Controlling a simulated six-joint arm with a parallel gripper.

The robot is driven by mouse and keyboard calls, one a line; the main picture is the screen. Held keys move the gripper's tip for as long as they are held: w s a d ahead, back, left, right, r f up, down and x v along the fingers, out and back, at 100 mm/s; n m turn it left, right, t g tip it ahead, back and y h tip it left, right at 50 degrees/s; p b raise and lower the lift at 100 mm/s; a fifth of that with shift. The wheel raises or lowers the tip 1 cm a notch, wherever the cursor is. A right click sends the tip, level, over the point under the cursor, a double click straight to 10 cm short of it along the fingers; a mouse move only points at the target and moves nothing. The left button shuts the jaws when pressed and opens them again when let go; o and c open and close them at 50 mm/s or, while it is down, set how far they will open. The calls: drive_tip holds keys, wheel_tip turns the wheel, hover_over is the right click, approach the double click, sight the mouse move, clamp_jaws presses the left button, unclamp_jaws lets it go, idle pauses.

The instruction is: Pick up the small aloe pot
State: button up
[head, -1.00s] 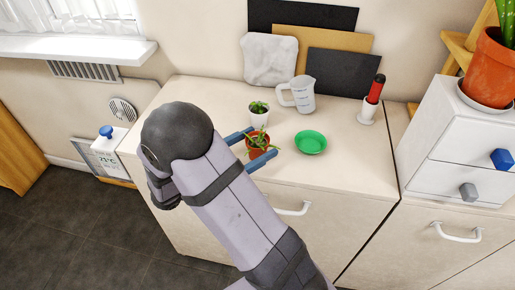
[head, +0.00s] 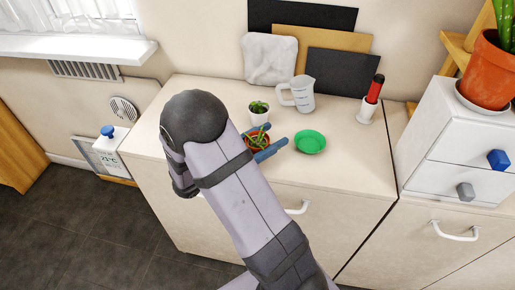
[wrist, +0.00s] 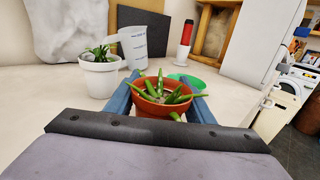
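The small aloe pot, a terracotta pot (wrist: 160,105) with spiky green leaves, stands on the cream cabinet top; it also shows in the head view (head: 258,142). My gripper (wrist: 162,88) has one blue finger on the pot's left and one on its right. The fingers look spread about as wide as the pot. The rim covers part of their inner edges, so I cannot tell whether they touch it.
A white pot with a green plant (head: 258,112) stands close behind the aloe. A green dish (head: 310,142) lies to the right. A measuring jug (head: 300,94) and a red-handled tool in a white holder (head: 370,100) stand farther back. The cabinet's front right is clear.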

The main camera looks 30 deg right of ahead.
drive_tip(key=shift+r, duration=0.2)
idle(0.4)
drive_tip(key=shift+r, duration=4.65)
drive_tip(key=shift+r, duration=0.15)
drive_tip(key=m+g+b, duration=0.3)
drive_tip(key=g, duration=0.2)
hover_over(310, 143)
drive_tip(key=s+x, duration=0.1)
drive_tip(key=x, duration=0.2)
drive_tip(key=shift+w+d+f+b, duration=0.1)
drive_tip(key=shift+f+b, duration=0.05)
drive_tip(key=shift+f, duration=1.3)
drive_tip(key=shift+d+f+b, duration=0.1)
drive_tip(key=shift+f+b, duration=0.05)
drive_tip(key=shift+f, duration=1.25)
drive_tip(key=shift+f, duration=0.15)
drive_tip(key=shift+f, duration=1.75)
